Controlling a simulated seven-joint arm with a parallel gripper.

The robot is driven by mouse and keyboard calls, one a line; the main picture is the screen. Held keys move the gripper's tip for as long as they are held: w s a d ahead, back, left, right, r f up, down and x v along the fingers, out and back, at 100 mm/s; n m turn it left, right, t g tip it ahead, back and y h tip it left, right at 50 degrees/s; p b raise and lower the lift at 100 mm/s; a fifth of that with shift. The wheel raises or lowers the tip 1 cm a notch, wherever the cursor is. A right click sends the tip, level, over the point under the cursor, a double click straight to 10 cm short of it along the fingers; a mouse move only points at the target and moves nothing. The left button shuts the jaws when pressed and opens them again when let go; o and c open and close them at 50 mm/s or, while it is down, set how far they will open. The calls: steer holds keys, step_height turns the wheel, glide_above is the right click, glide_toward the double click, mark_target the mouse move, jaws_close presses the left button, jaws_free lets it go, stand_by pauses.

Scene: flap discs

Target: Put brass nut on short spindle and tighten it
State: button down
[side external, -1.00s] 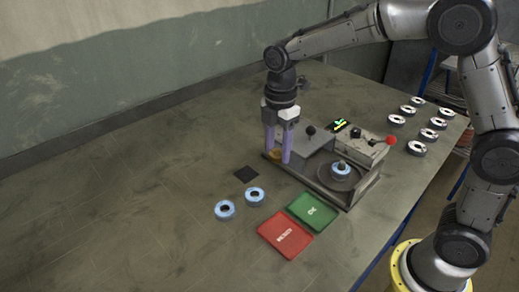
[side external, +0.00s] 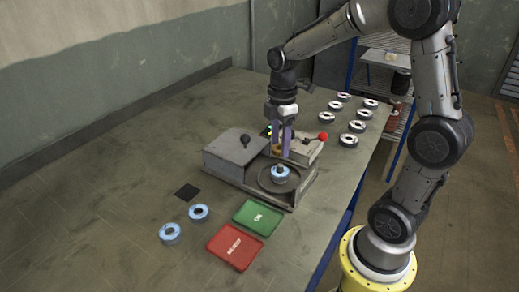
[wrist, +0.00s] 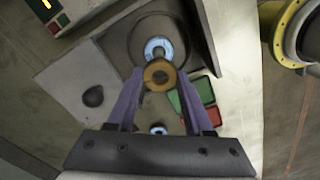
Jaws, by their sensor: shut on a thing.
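My gripper (side external: 280,148) is shut on the brass nut (wrist: 160,77), a gold ring held between the purple fingertips. In the side view the nut is small and partly hidden by a finger. A blue-rimmed flap disc (side external: 280,176) lies on the round dark plate (side external: 264,185) of the grey fixture. A short dark spindle (side external: 280,168) appears to stand up through its middle. In the wrist view the nut overlaps the near edge of the blue disc (wrist: 158,43). The nut looks raised above and apart from the disc; the exact height gap is unclear.
The fixture has a grey box with a black knob (side external: 245,139) and a red ball lever (side external: 323,136). Green (side external: 258,217) and red (side external: 235,246) trays lie in front. Two blue discs (side external: 198,213) sit near a black square (side external: 187,192). Several white-topped discs (side external: 355,126) stand behind.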

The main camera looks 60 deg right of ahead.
mark_target(281, 165)
steer(key=shift+s+d, duration=0.1)
steer(key=shift+d, duration=0.2)
steer(key=shift+f, duration=1.75)
steer(key=shift+f, duration=1.65)
stand_by(0.4)
steer(key=m, duration=0.9)
steer(key=shift+f, duration=0.1)
steer(key=m, duration=0.3)
